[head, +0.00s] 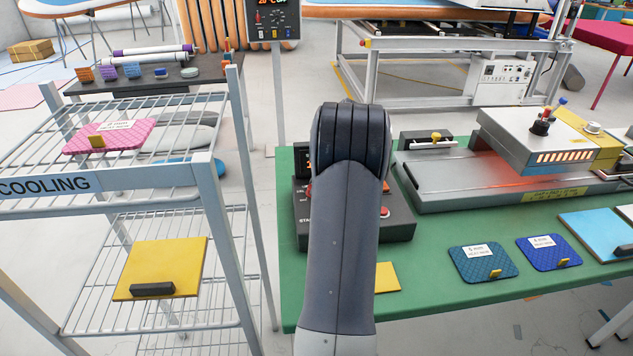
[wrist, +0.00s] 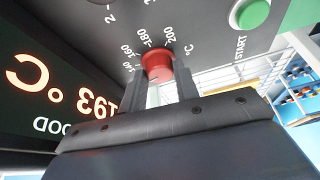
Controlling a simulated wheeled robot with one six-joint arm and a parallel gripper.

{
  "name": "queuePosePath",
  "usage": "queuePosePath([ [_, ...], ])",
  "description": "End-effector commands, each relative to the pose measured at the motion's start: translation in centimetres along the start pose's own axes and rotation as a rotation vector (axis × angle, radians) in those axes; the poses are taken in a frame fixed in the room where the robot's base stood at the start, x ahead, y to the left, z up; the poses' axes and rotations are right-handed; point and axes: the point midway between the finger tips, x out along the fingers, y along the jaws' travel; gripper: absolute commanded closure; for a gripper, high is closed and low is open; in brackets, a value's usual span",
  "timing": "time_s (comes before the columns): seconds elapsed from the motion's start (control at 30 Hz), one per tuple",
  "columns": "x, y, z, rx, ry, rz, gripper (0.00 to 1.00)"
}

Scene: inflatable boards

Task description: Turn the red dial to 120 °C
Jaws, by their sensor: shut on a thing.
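The red dial (wrist: 157,62) sits on the grey face of the control box, which shows upside down in the wrist view. My gripper (wrist: 157,86) is shut on the dial, with one finger on each side. Scale marks 140, 160, 180 and 200 show around the dial; its pointer and 120 mark cannot be made out. The dark display (wrist: 60,95) has glowing orange characters that seem to read 193 °C.
A green START button (wrist: 252,13) is close to the dial. The box stands on a green table (head: 340,300). A press with a glowing heated head (head: 545,150) is to the right, and blue patches (head: 483,263) lie in front. A cooling rack (head: 100,190) stands left.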

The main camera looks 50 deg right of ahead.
Motion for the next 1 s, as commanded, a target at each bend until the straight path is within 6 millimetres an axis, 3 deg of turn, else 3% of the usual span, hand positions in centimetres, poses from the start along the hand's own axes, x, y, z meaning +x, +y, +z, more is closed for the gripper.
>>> queuePosePath([
  [0.53, 0.07, 0.01, 0.01, -0.026, -0.001, -0.012, 0.93],
  [0.57, 0.07, 0.01, 0.01, -0.026, -0.001, -0.012, 0.69],
  [0.6, 0.07, 0.01, 0.01, -0.026, -0.001, -0.012, 0.66],
  [0.8, 0.05, 0.01, 0.01, -0.025, -0.001, -0.011, 0.5],
  [1.0, 0.03, 0.02, 0.01, -0.025, -0.001, -0.011, 0.49],
])
